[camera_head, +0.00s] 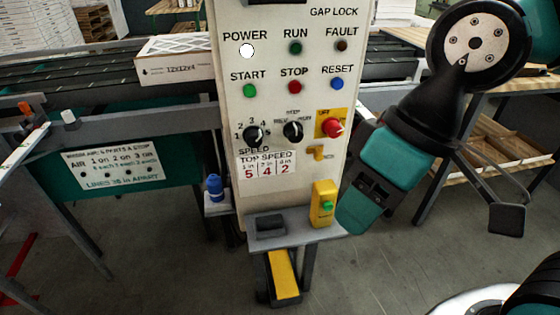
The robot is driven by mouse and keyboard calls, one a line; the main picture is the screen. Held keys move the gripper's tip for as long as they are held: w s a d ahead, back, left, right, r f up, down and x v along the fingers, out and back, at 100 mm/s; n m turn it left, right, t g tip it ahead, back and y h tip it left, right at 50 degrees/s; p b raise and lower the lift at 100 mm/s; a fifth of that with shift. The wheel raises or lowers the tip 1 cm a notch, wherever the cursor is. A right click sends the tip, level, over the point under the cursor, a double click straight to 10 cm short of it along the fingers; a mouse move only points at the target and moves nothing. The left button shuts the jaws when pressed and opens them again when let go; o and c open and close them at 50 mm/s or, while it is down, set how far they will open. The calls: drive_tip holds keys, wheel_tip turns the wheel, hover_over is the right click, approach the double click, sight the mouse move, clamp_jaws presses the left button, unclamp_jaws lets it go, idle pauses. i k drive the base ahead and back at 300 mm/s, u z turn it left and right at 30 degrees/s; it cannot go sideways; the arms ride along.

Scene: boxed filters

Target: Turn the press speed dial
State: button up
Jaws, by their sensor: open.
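The black speed dial (253,136) is on the left of the pale control panel (225,60), with numbers around it and the word SPEED below. A pale mark shows on it, but I cannot read its setting surely. A TOP SPEED card (267,166) beneath shows 5, 4 and 2 under small inch labels. My gripper (362,205) is at the end of my teal and black arm, right of the panel's lower part and apart from the dial. It points down-left and looks empty; its fingertips are hard to make out.
A second black dial (293,131) sits close right of the speed dial, then a red knob (333,128) on yellow. START, STOP and RESET buttons are above. A shelf with a yellow green-button box (324,204) juts out below. A filter box (178,65) lies left on the conveyor.

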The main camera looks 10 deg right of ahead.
sight(253, 135)
drive_tip(key=z, duration=1.7)
drive_tip(key=k, duration=0.6)
drive_tip(key=u, duration=1.6)
drive_tip(key=i, duration=0.35)
drive_tip(key=u, duration=0.1)
